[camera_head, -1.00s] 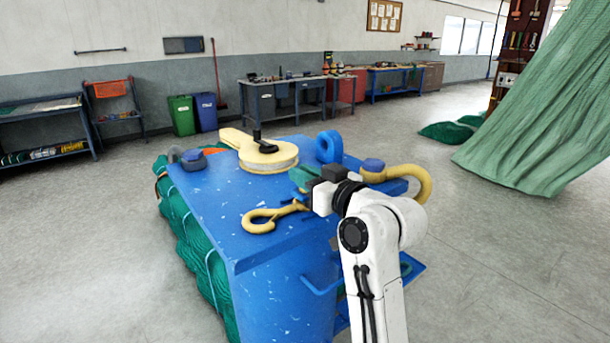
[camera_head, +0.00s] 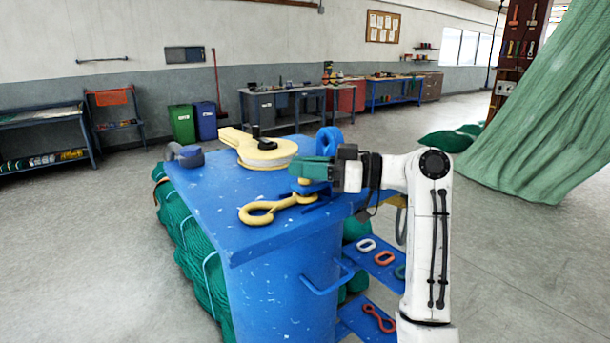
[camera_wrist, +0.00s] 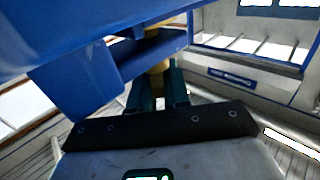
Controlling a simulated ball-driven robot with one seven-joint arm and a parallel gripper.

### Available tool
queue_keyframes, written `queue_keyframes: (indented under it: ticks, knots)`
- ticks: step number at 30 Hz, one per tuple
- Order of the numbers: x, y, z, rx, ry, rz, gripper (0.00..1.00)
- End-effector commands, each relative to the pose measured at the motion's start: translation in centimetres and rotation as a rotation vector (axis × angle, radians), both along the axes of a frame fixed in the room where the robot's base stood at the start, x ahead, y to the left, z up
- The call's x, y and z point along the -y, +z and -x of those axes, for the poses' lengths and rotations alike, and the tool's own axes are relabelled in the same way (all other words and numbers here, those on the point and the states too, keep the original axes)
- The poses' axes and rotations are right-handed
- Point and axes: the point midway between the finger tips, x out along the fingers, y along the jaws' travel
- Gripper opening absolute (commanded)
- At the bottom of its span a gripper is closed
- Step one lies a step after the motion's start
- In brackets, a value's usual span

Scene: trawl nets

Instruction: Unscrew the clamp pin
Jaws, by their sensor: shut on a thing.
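My gripper (camera_head: 313,169) is at the right side of the blue bench top, its green fingers pointing left. In the wrist view my gripper (camera_wrist: 160,90) has its two green fingers closed on a yellow pin (camera_wrist: 157,68), which looks like the clamp pin. The pin meets a blue clamp (camera_wrist: 85,82) that fills the upper left there. In the head view a bit of the yellow pin (camera_head: 304,182) shows under the fingers, above the blue clamp (camera_head: 318,190). The pin's thread is hidden.
A yellow hook (camera_head: 262,212) lies on the blue bench (camera_head: 225,205) left of the clamp. A yellow pulley block (camera_head: 265,152), a blue ring (camera_head: 329,140) and a grey shackle (camera_head: 186,156) stand farther back. Coloured links lie on a low blue shelf (camera_head: 378,258).

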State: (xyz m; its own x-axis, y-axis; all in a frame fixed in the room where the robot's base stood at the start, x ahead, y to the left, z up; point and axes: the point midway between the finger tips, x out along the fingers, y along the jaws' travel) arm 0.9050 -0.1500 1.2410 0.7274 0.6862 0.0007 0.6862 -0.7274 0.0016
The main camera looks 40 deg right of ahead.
Motion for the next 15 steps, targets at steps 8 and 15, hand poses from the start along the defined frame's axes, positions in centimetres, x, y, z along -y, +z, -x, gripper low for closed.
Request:
queue_keyframes:
  ticks: [8,15]
  knots:
    - [0.06,-0.17,-0.01,-0.002,0.066,-0.001,0.0]
    - [0.04,-0.16,-0.02,-0.004,0.073,-0.001,0.0]
